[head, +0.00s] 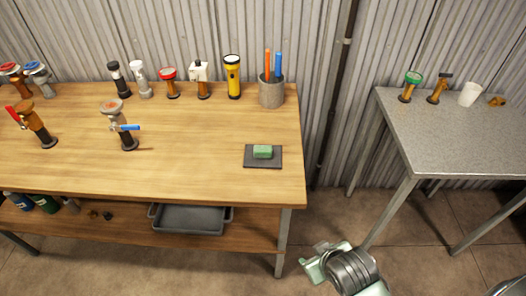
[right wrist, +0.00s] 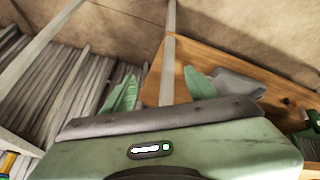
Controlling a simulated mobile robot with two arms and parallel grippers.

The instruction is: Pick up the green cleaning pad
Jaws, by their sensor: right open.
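The green cleaning pad (head: 262,152) lies on a dark square mat (head: 250,163) near the right end of the wooden workbench in the head view. My right gripper (head: 316,262) is low in front of the bench's right front corner, below and to the right of the pad and apart from it. In the right wrist view its two green fingers (right wrist: 160,92) stand apart with nothing between them. The pad cannot be made out in the right wrist view. My left gripper is out of view.
On the wooden bench (head: 200,170) stand several valves, a yellow flashlight (head: 233,78) and a grey cup (head: 271,92) with pens behind the pad. A grey tray (head: 190,219) sits on the lower shelf. A metal table (head: 450,130) is at right. Bench space around the mat is clear.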

